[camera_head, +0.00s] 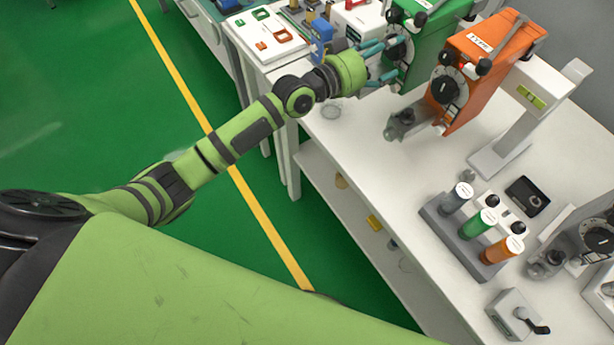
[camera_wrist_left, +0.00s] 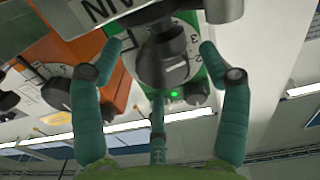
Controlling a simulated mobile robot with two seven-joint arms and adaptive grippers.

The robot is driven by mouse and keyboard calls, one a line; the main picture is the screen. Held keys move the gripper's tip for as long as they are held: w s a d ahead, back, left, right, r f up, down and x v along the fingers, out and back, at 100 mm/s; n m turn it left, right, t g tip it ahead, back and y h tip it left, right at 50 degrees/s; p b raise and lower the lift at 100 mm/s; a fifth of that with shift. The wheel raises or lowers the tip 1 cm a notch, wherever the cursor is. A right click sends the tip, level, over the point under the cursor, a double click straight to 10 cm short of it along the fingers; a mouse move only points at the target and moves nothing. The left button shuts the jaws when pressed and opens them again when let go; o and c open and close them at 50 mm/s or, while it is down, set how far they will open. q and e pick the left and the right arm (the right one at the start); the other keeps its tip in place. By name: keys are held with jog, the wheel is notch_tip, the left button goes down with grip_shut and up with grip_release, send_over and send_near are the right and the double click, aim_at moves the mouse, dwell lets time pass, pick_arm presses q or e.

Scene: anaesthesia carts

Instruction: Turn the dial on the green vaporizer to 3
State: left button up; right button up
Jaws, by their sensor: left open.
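The green vaporizer (camera_head: 428,42) stands at the back of the white cart, with its dark dial (camera_head: 397,50) facing left toward my arm. My left gripper (camera_head: 381,62) is at this dial, with its teal fingers open on either side. In the left wrist view the dial (camera_wrist_left: 166,62) sits between the fingertips of the open gripper (camera_wrist_left: 161,52), with gaps visible on both sides. Part of the numbered scale shows beside the dial, but its setting cannot be read. My right gripper is not in view.
An orange vaporizer (camera_head: 484,62) with its own dial stands just right of the green one. A rack (camera_head: 437,215) with grey, green and orange bottles is nearer on the cart top. A tray (camera_head: 262,38) and small items are left of the green vaporizer.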

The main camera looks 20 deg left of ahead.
pick_arm(q)
jog(key=m+p, duration=0.1)
jog(key=m, duration=0.2)
jog(key=shift+a+r, duration=0.15)
jog(key=b+v, duration=0.3)
jog(key=v, duration=0.4)
jog(key=s+a+f+n+g+y, duration=0.3)
jog(key=s+f+g+y, duration=0.3)
jog(key=s+f, duration=1.2)
jog(key=shift+a+f+n+g+y+p, duration=0.2)
jog(key=shift+n+g+y+p, duration=0.2)
jog(key=shift+y, duration=0.1)
